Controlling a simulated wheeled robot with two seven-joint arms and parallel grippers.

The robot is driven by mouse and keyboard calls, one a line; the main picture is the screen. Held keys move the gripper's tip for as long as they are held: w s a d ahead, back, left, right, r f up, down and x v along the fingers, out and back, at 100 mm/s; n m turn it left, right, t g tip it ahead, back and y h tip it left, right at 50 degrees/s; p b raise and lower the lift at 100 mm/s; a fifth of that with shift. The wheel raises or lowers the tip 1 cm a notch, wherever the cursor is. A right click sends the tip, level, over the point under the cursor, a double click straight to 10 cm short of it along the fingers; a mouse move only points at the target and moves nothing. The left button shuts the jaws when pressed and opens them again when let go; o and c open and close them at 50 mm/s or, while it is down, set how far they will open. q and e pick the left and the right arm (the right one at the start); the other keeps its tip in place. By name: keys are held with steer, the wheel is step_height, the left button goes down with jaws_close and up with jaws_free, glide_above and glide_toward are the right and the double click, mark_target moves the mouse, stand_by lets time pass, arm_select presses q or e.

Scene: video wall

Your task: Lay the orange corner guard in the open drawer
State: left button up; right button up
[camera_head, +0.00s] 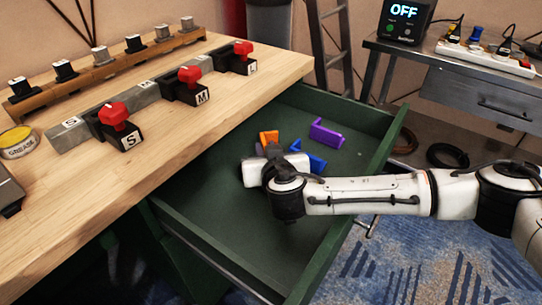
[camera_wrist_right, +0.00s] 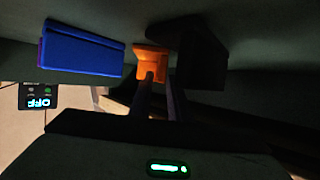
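The orange corner guard (camera_head: 269,137) shows in the head view inside the open green drawer (camera_head: 232,240), just beyond my right gripper. It also shows in the right wrist view (camera_wrist_right: 150,60), at the tips of my right gripper's fingers (camera_wrist_right: 158,85). One finger overlaps it; that view is dark, and I cannot tell if the fingers grip it or if it rests on the drawer floor. My right arm reaches in from the right, and its wrist hides part of the drawer. My left gripper is not in view.
A blue guard (camera_head: 312,161) and a purple guard (camera_head: 327,134) lie in the drawer, right of the orange one. The drawer's near part is bare. The wooden worktop (camera_head: 165,150) with red-knobbed black blocks overhangs at left. A metal table (camera_head: 500,95) stands at back right.

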steer(key=p+v, duration=0.1)
steer(key=v, duration=0.9)
steer(key=shift+p, duration=0.35)
